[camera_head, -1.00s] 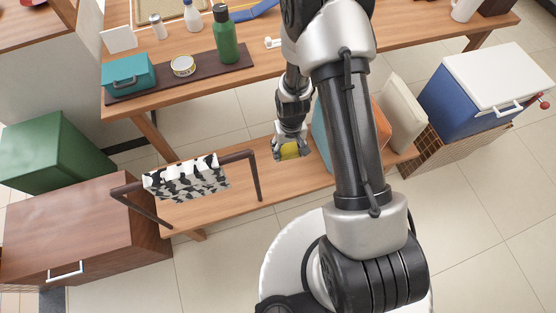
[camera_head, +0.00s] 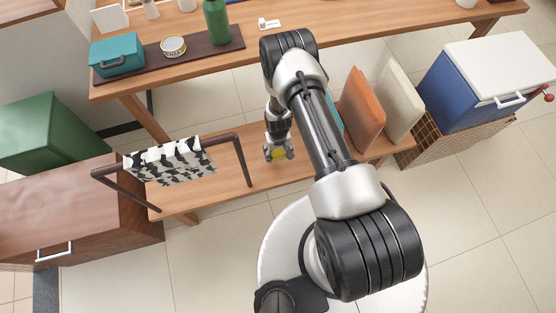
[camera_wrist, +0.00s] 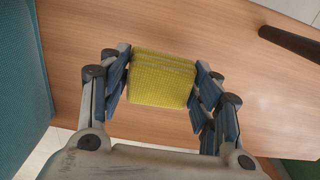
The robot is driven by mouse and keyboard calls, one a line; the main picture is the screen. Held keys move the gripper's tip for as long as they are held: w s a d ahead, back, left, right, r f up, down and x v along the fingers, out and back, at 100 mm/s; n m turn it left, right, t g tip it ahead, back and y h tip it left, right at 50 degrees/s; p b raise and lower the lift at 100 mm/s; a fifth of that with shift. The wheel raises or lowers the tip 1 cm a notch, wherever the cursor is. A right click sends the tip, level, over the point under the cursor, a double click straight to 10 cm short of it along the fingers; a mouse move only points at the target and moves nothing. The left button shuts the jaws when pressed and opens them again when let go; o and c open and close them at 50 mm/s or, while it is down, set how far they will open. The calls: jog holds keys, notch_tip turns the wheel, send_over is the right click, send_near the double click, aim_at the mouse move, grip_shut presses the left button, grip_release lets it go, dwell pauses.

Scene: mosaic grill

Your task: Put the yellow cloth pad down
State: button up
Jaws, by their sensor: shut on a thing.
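The yellow cloth pad (camera_wrist: 161,80) is held between the two fingers of my gripper (camera_wrist: 162,85) in the wrist view. It looks folded, with a woven surface. My gripper is shut on it from both sides. In the head view my gripper (camera_head: 279,153) points down over the wooden bench (camera_head: 215,195), and a little of the pad (camera_head: 279,155) shows between the fingers. The bench top lies behind the pad in the wrist view (camera_wrist: 190,30). I cannot tell whether the pad touches the bench.
A dark rail with a black-and-white cloth (camera_head: 170,162) stands on the bench's left part. A teal panel (camera_wrist: 20,80) is close on the wrist view's left. An orange cushion (camera_head: 362,110) and a cream cushion (camera_head: 400,100) stand right. Bare bench lies between rail and gripper.

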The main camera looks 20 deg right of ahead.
aim_at(278, 158)
jog(key=shift+f+b, duration=0.95)
jog(key=shift+f, duration=1.9)
jog(key=o, duration=1.1)
jog(key=shift+f, duration=0.15)
